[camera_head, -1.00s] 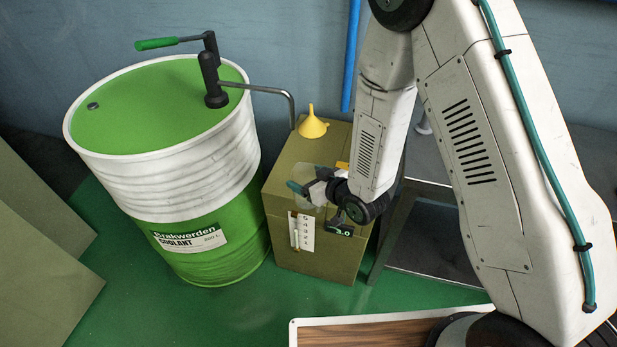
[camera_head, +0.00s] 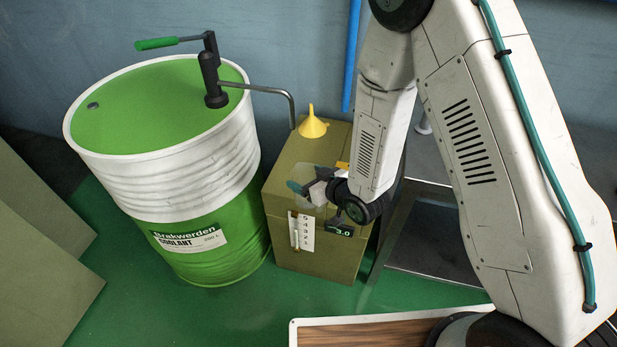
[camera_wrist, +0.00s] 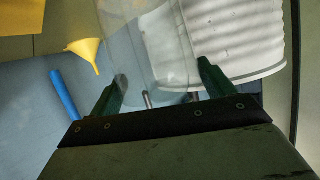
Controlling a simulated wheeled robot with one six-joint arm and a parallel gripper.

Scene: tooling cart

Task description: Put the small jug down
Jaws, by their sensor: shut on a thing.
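The small jug (camera_head: 306,174) is a clear, see-through vessel, faint in the head view. My gripper (camera_head: 308,189) is shut on it, with a dark green finger showing at its left. In the wrist view the jug (camera_wrist: 150,35) stretches up between the two green fingertips of my gripper (camera_wrist: 162,73). In the head view the jug overlaps the top and front edge of an olive box (camera_head: 285,180). I cannot tell whether it touches the box. Its base and handle are not clear.
A yellow funnel (camera_head: 312,127) stands at the back of the box top. A green and white coolant drum (camera_head: 190,175) with a pump (camera_head: 211,80) stands to the left, its spout reaching toward the box. A metal frame (camera_head: 385,235) stands right of the box.

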